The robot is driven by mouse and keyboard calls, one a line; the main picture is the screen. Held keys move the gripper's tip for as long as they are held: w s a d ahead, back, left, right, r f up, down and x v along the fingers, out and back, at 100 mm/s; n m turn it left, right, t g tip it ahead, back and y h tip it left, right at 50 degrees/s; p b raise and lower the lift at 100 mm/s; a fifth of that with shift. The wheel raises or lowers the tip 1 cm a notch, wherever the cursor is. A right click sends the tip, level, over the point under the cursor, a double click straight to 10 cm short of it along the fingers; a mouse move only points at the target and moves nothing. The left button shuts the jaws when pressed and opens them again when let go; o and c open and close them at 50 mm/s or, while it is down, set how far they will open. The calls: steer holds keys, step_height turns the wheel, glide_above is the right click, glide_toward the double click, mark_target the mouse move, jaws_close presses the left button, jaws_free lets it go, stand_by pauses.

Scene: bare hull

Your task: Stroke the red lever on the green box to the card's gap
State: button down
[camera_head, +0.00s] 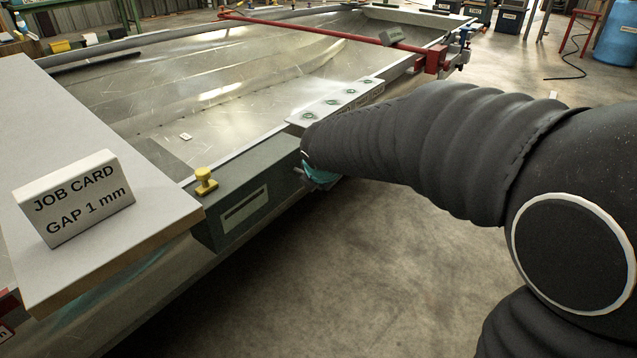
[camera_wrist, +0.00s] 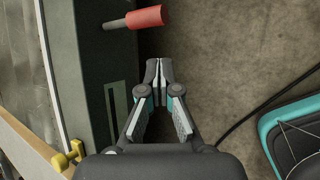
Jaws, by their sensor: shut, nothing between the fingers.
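The green box (camera_head: 262,172) is mounted along the hull's near edge, with a slotted plate on its front face; it also shows in the wrist view (camera_wrist: 97,60). The red lever (camera_wrist: 146,17) sticks out sideways from the box on a grey rod at the top of the wrist view; in the head view my arm hides it. The job card (camera_head: 76,197) stands on the board at left and reads "GAP 1 mm". My gripper (camera_wrist: 159,62) is shut and empty, beside the box and below the lever in the wrist view, apart from it.
A yellow knob (camera_head: 205,181) sits on the box's near end. A grey block with several round green-marked fittings (camera_head: 351,92) lies beyond. A red bar (camera_head: 330,37) crosses the hull. A teal-rimmed object (camera_wrist: 290,135) and black cable lie at right in the wrist view.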

steer(key=shift+v, duration=0.95)
steer(key=shift+f, duration=0.1)
steer(key=w+a+n+b, duration=0.1)
steer(key=w+a+b, duration=0.35)
steer(key=a, duration=0.35)
step_height(320, 180, up, 7)
steer(key=d+g+h, duration=0.2)
steer(key=h, duration=0.2)
steer(key=shift+s+d+g+b, duration=0.25)
steer(key=shift+s+g+b, duration=0.05)
steer(key=shift+s, duration=0.1)
steer(key=b+x, duration=0.3)
steer(key=x, duration=1.1)
